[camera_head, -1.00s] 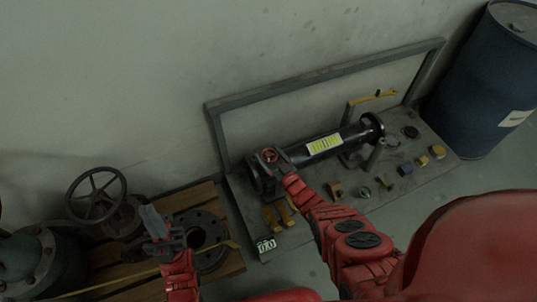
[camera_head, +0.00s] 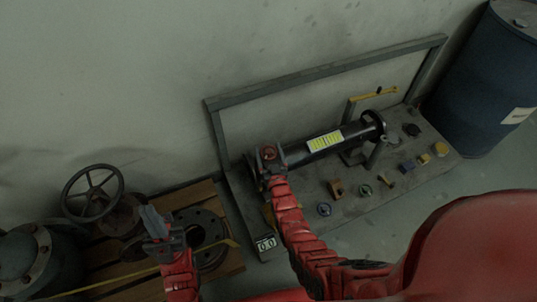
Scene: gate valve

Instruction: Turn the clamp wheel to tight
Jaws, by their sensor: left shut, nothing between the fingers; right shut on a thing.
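My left gripper (camera_head: 153,222) is shut and empty, above the wooden pallet at the lower left, apart from the clamp wheel.
A large dark handwheel (camera_head: 93,193) and a flange (camera_head: 207,240) are by the pallet (camera_head: 232,262). A small display (camera_head: 266,244) is at the bench's front. Several small parts lie along the bench (camera_head: 350,205). A blue drum (camera_head: 487,75) stands right.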

